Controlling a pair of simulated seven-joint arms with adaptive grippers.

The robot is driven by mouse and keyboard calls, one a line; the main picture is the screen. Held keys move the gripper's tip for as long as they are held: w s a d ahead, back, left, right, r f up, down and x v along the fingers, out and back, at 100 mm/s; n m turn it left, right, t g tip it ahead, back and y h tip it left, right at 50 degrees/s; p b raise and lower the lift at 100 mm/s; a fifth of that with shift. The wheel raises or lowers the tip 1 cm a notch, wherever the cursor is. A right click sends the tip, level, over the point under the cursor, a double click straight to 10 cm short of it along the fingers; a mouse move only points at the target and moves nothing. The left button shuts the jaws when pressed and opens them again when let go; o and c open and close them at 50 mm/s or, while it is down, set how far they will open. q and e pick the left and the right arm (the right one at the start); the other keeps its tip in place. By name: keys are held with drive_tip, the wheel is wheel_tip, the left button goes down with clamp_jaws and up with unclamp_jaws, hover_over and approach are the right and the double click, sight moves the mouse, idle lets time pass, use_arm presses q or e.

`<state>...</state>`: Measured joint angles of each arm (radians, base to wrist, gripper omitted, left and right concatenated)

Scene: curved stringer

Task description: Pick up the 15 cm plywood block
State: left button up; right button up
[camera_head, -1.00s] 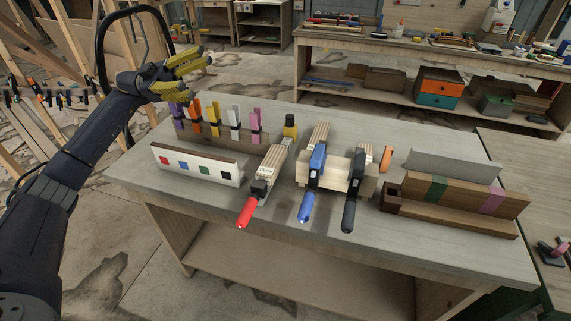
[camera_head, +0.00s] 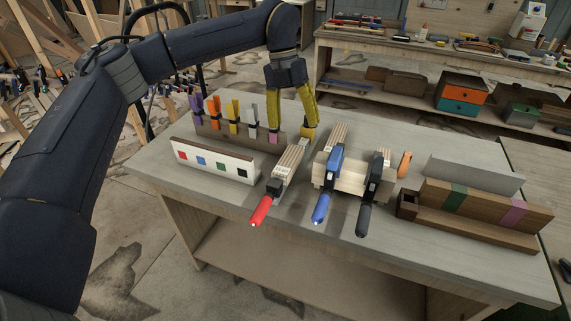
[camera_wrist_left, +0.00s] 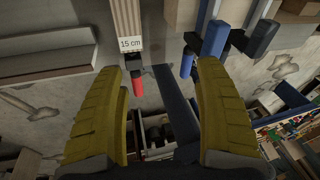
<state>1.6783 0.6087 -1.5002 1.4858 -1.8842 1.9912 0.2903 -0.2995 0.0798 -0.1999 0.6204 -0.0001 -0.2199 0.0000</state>
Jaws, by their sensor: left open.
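The plywood block (camera_wrist_left: 127,16) labelled 15 cm shows at the top of the left wrist view, with the label on its end. In the head view, a layered plywood block (camera_head: 290,156) lies on the bench beside the red-handled clamp (camera_head: 262,210); its label is not readable there. My left gripper (camera_head: 294,132), with yellow fingers, is open and points down near the far end of this block. In the left wrist view, the gap between its fingers (camera_wrist_left: 163,85) is empty. My right gripper is not in view.
Blue-handled (camera_head: 321,208) and black-handled (camera_head: 365,218) clamps stand to the right around a pale wood block. A white board with coloured squares (camera_head: 216,160) and a rack of coloured clamps (camera_head: 236,115) are at left. Wooden pieces (camera_head: 470,205) lie at right.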

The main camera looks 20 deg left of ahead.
use_arm(q)
drive_tip(key=w+a+m+t+y, duration=0.1)
drive_tip(key=w+a+t+y, duration=0.1)
drive_tip(key=w, duration=0.1)
approach(288, 159)
drive_tip(key=shift+y, duration=0.3)
wheel_tip(288, 159, down, 6)
drive_tip(key=shift+w+d+r, duration=0.1)
drive_tip(key=shift+w, duration=0.05)
drive_tip(key=shift+d+f, duration=0.2)
drive_tip(key=shift+f, duration=2.4)
drive_tip(key=shift+c, duration=0.5)
drive_tip(key=c, duration=1.3)
